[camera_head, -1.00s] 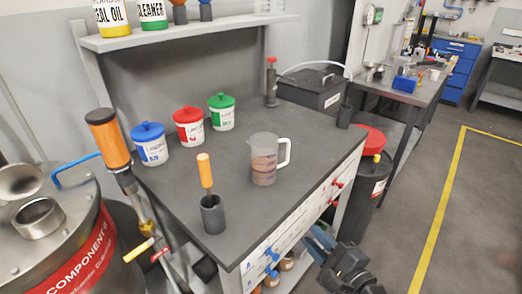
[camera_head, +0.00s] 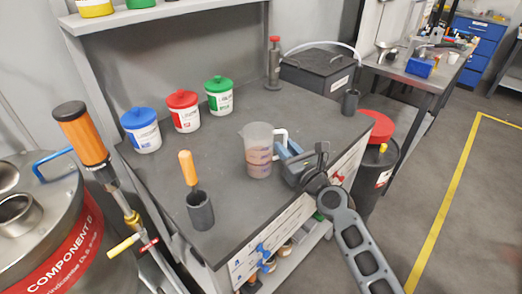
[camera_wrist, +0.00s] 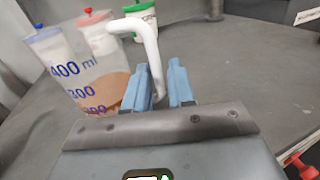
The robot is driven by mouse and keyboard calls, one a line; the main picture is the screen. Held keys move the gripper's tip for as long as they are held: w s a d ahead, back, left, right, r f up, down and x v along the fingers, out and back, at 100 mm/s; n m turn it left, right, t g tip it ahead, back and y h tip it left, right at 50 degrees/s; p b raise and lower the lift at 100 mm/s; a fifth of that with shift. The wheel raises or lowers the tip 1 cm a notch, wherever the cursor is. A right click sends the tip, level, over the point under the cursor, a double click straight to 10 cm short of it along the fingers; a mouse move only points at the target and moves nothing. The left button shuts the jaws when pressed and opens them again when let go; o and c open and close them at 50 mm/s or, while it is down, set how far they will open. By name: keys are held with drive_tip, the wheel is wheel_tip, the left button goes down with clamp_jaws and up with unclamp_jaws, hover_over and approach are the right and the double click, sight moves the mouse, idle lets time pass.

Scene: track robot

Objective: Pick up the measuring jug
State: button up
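The measuring jug (camera_head: 258,152) is clear with brownish liquid in it and a white handle. It stands upright on the grey workbench (camera_head: 235,215). In the wrist view the jug (camera_wrist: 90,82) shows blue volume marks, and its white handle (camera_wrist: 150,45) reaches down between my fingers. My gripper (camera_head: 284,149) is at the handle side of the jug, low over the bench. In the wrist view my gripper (camera_wrist: 164,84) has two blue fingers standing apart, with the lower handle between them and a gap beside the right finger.
Blue-, red- and green-lidded tubs (camera_head: 182,111) stand behind the jug. A dark cup with an orange-handled tool (camera_head: 200,208) stands to its front left. A black box (camera_head: 318,72) and a red-topped pump (camera_head: 274,65) are at the back right.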

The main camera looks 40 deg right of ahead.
drive_tip(key=shift+x, duration=1.4)
drive_tip(key=shift+c, duration=0.2)
clamp_jaws()
